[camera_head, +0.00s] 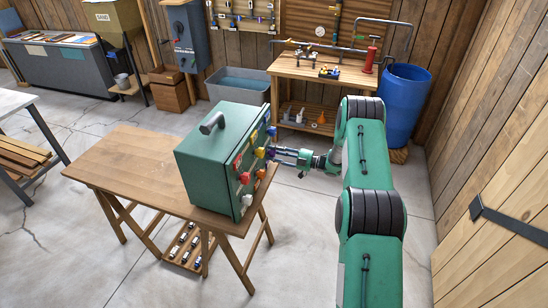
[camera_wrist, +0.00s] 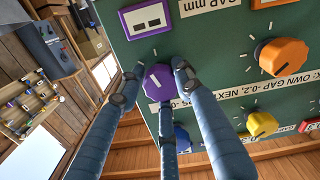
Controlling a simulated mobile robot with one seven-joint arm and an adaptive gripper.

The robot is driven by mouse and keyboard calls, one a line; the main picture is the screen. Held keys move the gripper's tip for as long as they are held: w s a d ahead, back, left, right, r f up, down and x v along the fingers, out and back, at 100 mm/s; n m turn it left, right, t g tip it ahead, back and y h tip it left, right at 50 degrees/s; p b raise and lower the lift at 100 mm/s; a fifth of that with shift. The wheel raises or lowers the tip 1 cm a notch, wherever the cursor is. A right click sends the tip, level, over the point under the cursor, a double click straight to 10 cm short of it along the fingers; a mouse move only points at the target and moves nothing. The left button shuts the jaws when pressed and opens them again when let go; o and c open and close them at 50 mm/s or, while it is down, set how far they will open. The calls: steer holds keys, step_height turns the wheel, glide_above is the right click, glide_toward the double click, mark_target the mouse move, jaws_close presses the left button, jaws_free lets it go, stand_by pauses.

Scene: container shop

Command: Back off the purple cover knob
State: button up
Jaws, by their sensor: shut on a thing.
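The purple cover knob (camera_wrist: 158,83) is on the green panel of a box (camera_wrist: 235,60), seen in the wrist view. My gripper (camera_wrist: 160,80) has its fingers around this knob, one on each side and one below it, and is shut on it. A white pointer line shows on the knob's face. In the head view, the green box (camera_head: 212,160) stands on a wooden table, and my gripper (camera_head: 282,154) reaches its right-hand panel from the right. The purple knob is hard to make out there.
An orange knob (camera_wrist: 283,57), a yellow knob (camera_wrist: 262,124) and a blue knob (camera_wrist: 182,138) sit near on the same panel. A purple-framed display (camera_wrist: 147,18) is above the purple knob. The wooden table (camera_head: 125,165) is bare left of the box.

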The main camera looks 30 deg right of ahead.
steer(key=n+b, duration=0.1)
steer(key=n, duration=0.1)
steer(key=f+n+b, duration=0.1)
steer(key=n+b, duration=0.1)
steer(key=shift+s+f, duration=0.1)
steer(key=shift+s, duration=0.05)
steer(key=shift+n+b, duration=0.6)
steer(key=shift+b, duration=0.1)
steer(key=shift+r, duration=0.2)
steer(key=o, duration=1.2)
steer(key=shift+w+d, duration=0.15)
steer(key=shift+w, duration=0.05)
steer(key=shift+c, duration=0.2)
steer(key=shift+r, duration=0.15)
steer(key=v, duration=1.2)
steer(key=shift+w+r, duration=0.1)
steer(key=shift+r, duration=0.05)
